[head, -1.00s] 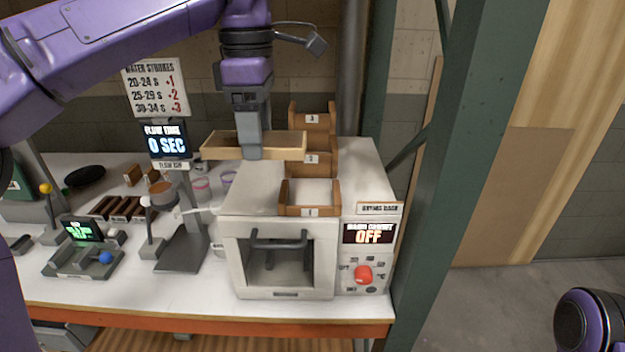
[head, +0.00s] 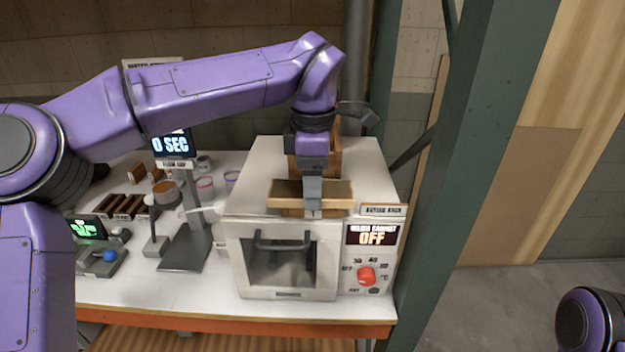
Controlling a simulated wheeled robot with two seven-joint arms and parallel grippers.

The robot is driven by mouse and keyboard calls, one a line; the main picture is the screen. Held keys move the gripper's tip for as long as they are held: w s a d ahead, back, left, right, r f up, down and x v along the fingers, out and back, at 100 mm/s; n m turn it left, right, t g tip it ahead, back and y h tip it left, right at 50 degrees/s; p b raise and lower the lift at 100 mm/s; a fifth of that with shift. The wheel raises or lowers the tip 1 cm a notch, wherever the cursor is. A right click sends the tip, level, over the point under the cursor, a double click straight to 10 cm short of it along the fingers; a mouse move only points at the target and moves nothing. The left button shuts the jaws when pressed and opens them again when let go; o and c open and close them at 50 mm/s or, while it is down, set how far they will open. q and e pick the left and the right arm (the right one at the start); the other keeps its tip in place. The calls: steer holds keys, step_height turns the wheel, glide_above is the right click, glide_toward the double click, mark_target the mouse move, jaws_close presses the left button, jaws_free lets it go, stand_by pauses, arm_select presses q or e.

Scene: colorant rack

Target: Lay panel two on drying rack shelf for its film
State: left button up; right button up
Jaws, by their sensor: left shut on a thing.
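My left gripper (head: 312,207) is shut on the light wooden panel (head: 338,193), which lies roughly level at the front of the white cabinet's top. The panel covers most of the front shelf of the drying rack (head: 290,213); only a bit of brown wood shows below it. I cannot tell whether the panel touches that shelf or hangs just above it. A rear shelf (head: 332,158) is partly hidden behind my left arm. No number on the panel can be read. My right gripper is out of view.
The white cabinet (head: 232,225) has a red knob (head: 366,276) and a display (head: 371,235) reading OFF. A flow cup stand (head: 185,250) is on its left. A green post (head: 470,150) stands close on the right. Cabinet top left of the rack is clear.

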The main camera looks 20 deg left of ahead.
arm_select(q)
steer(key=o, duration=1.1)
step_height(320, 180, up, 12)
steer(key=shift+r+p, duration=0.1)
steer(key=shift+p, duration=0.9)
steer(key=shift+s, duration=0.1)
